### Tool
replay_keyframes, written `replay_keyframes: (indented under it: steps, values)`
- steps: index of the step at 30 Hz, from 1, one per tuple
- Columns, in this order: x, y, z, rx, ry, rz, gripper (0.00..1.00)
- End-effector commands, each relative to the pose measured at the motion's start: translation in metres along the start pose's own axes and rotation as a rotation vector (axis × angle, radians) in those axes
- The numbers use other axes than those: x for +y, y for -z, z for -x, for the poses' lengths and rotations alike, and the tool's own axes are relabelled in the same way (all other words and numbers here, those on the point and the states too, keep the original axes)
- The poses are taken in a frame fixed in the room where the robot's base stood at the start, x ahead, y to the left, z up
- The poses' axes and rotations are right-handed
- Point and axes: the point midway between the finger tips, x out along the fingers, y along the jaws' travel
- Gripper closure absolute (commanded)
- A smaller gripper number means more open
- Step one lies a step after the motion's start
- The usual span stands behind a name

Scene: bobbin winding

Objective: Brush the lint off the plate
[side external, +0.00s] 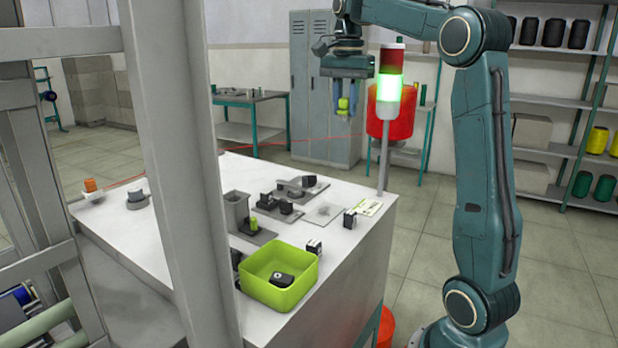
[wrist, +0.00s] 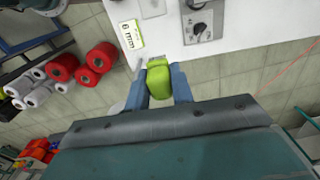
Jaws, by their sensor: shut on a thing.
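My gripper (side external: 344,96) hangs in the air beyond the table's back right corner in the side view. Its blue fingers are shut on a lime-green brush (side external: 343,104). In the wrist view the brush (wrist: 158,82) sits between the fingertips (wrist: 160,85), with a greyish end, perhaps bristles, towards the table edge. A thin pale plate (side external: 322,212) lies flat on the table and is apart from the brush. Part of what seems the same plate (wrist: 152,8) shows at the top edge of the wrist view. Lint is too small to make out.
A signal tower (side external: 388,88), lit green, stands at the table corner near my gripper. A 6 mm card (side external: 368,207) lies near the edge. Small black devices (side external: 313,246) and a lime bin (side external: 262,288) with a black part stand nearer.

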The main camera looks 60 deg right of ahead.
Motion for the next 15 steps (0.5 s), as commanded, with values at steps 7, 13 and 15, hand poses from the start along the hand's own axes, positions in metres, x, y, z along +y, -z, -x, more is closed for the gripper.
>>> replay_keyframes:
  steps: [7,13,15]
  values:
    - [-0.002,-0.007,-0.005,0.000,0.000,0.002,0.95]
    - [-0.007,-0.026,-0.023,-0.001,-0.002,0.004,0.95]
    - [-0.008,-0.037,-0.032,-0.001,-0.002,0.005,0.95]
